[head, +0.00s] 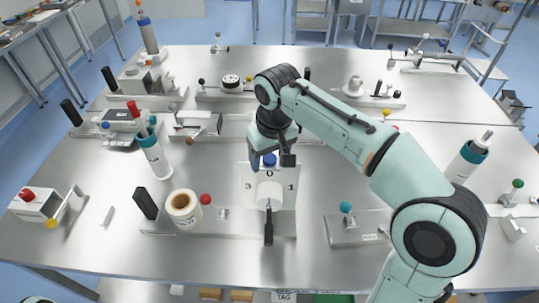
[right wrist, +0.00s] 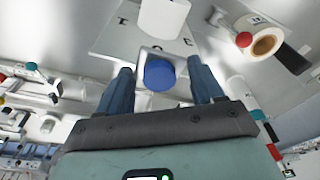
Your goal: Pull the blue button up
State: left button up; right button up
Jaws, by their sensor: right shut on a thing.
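The blue button (head: 269,160) is at the top of an upright panel (head: 284,185) marked 3, 0 and 1, with a white cylinder (head: 269,194) in front of it. My right gripper (head: 271,163) is at the button from above and behind, one finger on each side, and is shut on it. In the right wrist view the round blue button (right wrist: 160,76) sits between the two blue fingers, in front of a grey square block. The exact contact of the fingertips is hard to see. My left gripper is not in view.
A tape roll (head: 183,208) and a red ball knob (head: 205,199) stand left of the panel. A black lever (head: 268,228) is in front. A teal-knobbed fixture (head: 346,208) is to the right. A teal-banded bottle (head: 153,155) stands further left. Bare metal table lies between them.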

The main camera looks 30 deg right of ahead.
aim_at(270, 157)
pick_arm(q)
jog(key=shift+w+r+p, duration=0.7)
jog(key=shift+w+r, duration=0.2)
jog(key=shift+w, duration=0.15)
pick_arm(e)
jog(key=shift+r, duration=1.2)
dwell(0.4)
jog(key=o, duration=1.2)
jog(key=shift+c, duration=0.2)
jog(key=shift+r+p, duration=0.35)
jog(key=shift+r, duration=0.7)
jog(key=shift+w+r, duration=0.1)
jog(key=shift+r, duration=0.85)
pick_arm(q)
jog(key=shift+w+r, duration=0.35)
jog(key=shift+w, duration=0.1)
pick_arm(e)
jog(key=shift+r, duration=0.9)
